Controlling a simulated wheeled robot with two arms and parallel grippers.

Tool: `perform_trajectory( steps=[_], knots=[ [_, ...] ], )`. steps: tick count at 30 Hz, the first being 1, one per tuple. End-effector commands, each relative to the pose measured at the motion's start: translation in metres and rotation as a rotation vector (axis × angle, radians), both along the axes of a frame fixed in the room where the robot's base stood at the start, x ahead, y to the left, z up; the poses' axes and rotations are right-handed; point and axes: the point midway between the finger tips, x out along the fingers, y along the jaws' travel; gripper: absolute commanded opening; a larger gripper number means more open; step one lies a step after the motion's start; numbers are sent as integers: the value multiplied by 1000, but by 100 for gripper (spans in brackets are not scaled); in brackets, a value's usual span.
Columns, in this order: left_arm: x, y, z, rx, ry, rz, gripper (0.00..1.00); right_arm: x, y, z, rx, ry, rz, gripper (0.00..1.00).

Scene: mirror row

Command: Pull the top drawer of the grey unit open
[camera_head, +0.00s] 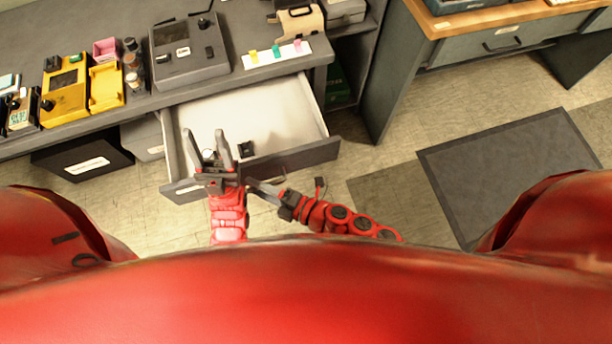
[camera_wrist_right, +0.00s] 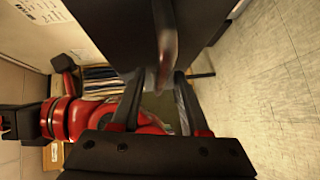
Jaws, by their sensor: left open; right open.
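The grey unit (camera_head: 245,25) stands at the back left. Its top drawer (camera_head: 285,115) is pulled out, showing a pale, mostly empty inside with a small black item in it. My left gripper (camera_head: 206,142) is open, its fingers reaching over the drawer front at its left part. My right gripper (camera_head: 263,184) is open at the drawer's front, right of the left gripper. In the right wrist view, the bar handle (camera_wrist_right: 167,50) on the dark drawer front lies at the open fingertips (camera_wrist_right: 158,78); whether they touch it I cannot tell.
Yellow devices (camera_head: 66,95), a grey device (camera_head: 188,50) and a strip with coloured tabs (camera_head: 277,54) stand on the worktop. A black bin (camera_head: 82,158) is below left. A wood-topped desk (camera_head: 470,22) stands right. A dark mat (camera_head: 510,165) lies on the floor.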

Motion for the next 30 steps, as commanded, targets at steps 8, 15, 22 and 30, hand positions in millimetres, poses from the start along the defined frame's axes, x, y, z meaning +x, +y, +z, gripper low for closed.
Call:
perform_trajectory(
  steps=[8,15,22,30],
  knots=[
    [0,0,-5,0,0,0,50,-20,-42,4,-4,2,-9,45],
    [0,0,-4,0,0,0,50,-40,-77,11,-2,5,-8,45],
    [0,0,5,0,0,0,50,-56,-108,19,-3,4,-9,45],
    [0,0,14,0,0,0,50,-73,-139,24,-3,2,-5,45]
  ],
)
